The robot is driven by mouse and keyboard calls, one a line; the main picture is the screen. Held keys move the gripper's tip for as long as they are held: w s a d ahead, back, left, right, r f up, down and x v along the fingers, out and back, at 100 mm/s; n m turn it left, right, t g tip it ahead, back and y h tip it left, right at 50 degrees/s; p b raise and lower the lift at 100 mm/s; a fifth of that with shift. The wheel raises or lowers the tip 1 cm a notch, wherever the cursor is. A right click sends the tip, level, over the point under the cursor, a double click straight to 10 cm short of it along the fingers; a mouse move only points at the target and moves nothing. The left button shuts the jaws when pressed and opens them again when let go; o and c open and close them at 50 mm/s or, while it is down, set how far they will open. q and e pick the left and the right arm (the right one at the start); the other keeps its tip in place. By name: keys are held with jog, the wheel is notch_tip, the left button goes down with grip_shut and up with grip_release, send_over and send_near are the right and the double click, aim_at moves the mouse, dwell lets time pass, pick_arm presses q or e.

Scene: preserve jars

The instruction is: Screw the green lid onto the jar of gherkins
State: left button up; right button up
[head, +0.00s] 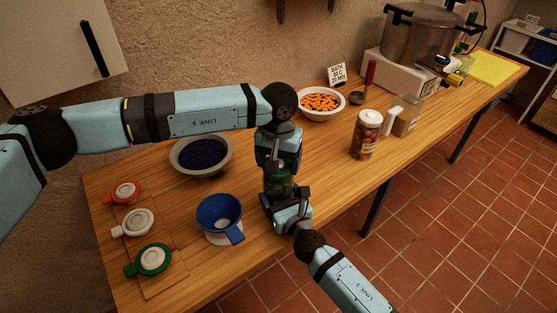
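A green ring-shaped piece with a pale centre and a side tab, which looks like the green lid (153,259), lies on the board at the front left. A dark greenish jar, apparently the gherkins (279,178), is mostly hidden between my two grippers near the table's front edge. My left gripper (279,160) points down right above the jar; its fingertips are hidden, so I cannot tell whether it holds anything. My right gripper (282,195) reaches in from the front and appears closed around the jar's lower part.
Red (124,191) and white (135,223) ring pieces lie by the green one. A blue funnel (219,213), a dark-fruit bowl (202,153), a carrot bowl (320,103) and a filled jar (367,135) stand around. A pot (420,38) is at the back right.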

pick_arm(q)
jog(key=shift+f, duration=0.55)
pick_arm(e)
jog(key=c, duration=0.5)
pick_arm(q)
jog(key=m, duration=0.6)
jog(key=shift+m, duration=0.4)
pick_arm(e)
jog(key=shift+o, duration=0.2)
pick_arm(q)
jog(key=o, duration=0.9)
jog(key=shift+c, duration=0.2)
jog(key=shift+r, duration=0.1)
